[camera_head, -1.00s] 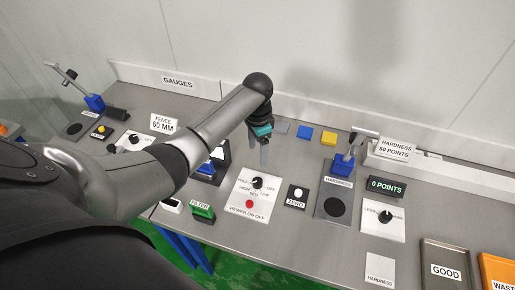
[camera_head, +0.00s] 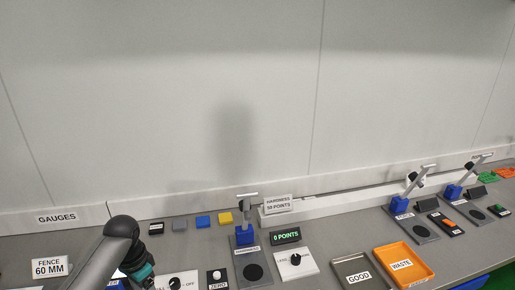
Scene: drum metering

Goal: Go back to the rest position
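One arm of mine enters the head view from the bottom left. Its dark rounded wrist joint and a teal-banded gripper (camera_head: 142,277) show over the left part of the bench (camera_head: 330,247). The fingertips are cut off or hidden at the bottom edge, so I cannot tell whether it is open or shut. It is to the left of the black knob panel and the ZERO button (camera_head: 217,279). My other gripper does not show.
A hardness gauge (camera_head: 246,236) with a "0 POINTS" display (camera_head: 286,237) stands mid-bench. A grey GOOD tray (camera_head: 345,263) and an orange WASTE tray (camera_head: 378,252) lie to its right. Several small blocks line the back, including a yellow one (camera_head: 225,218). More gauges stand at right.

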